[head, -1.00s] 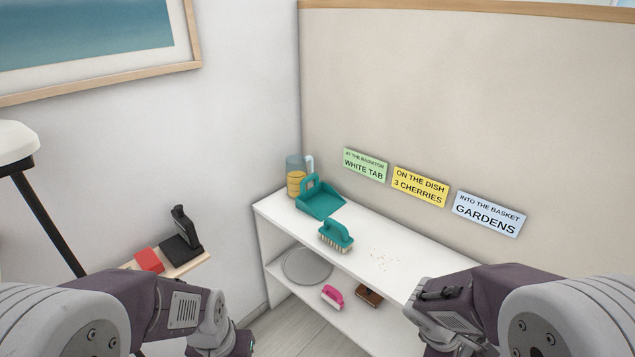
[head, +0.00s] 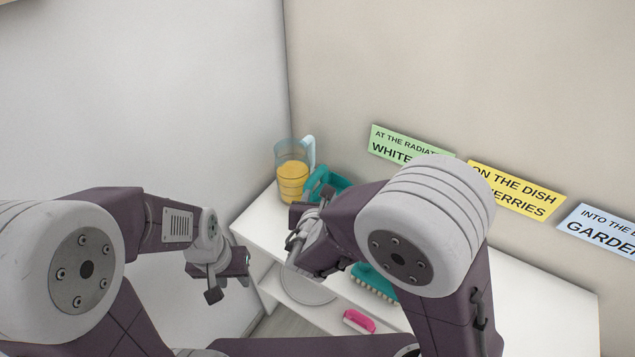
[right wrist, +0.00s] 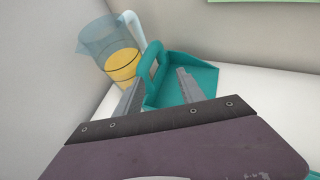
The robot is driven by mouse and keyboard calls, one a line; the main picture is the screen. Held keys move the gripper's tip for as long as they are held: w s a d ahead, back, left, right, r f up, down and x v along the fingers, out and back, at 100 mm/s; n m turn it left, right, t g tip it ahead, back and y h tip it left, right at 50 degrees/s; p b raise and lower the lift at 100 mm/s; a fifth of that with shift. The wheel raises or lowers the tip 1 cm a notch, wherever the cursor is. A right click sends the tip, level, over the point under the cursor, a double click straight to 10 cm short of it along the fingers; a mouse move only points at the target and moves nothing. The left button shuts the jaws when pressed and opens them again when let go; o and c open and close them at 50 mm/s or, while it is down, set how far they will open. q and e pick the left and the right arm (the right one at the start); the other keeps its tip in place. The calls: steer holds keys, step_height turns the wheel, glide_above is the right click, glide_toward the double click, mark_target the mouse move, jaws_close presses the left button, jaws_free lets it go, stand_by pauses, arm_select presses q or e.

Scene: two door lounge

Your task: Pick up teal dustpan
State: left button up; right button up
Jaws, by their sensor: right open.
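The teal dustpan (right wrist: 207,72) lies on the top of the white shelf, with its raised handle (right wrist: 152,59) toward the jug. In the head view only its back part (head: 326,184) shows; my right arm hides the rest. My right gripper (right wrist: 158,90) is open and empty. In the right wrist view its two fingers point toward the dustpan, one on each side of the handle's line; I cannot tell whether they touch it. My left gripper (head: 229,286) hangs to the left of the shelf, its fingers apart and empty.
A clear jug of yellow liquid (head: 292,180) stands close beside the dustpan at the corner. A teal brush (head: 374,282) is partly behind my right arm. Walls rise behind and at left.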

steer(key=s+a+f+n+y, duration=0.1)
steer(key=s+a, duration=0.3)
steer(key=x, duration=0.6)
steer(key=d+b+x, duration=0.1)
steer(key=x, duration=0.3)
arm_select(q)
steer(key=shift+s+d+f, duration=0.25)
steer(key=shift+s+f, duration=0.25)
steer(key=shift+s, duration=0.05)
arm_select(e)
steer(key=shift+a, duration=0.1)
jaws_close()
stand_by(0.5)
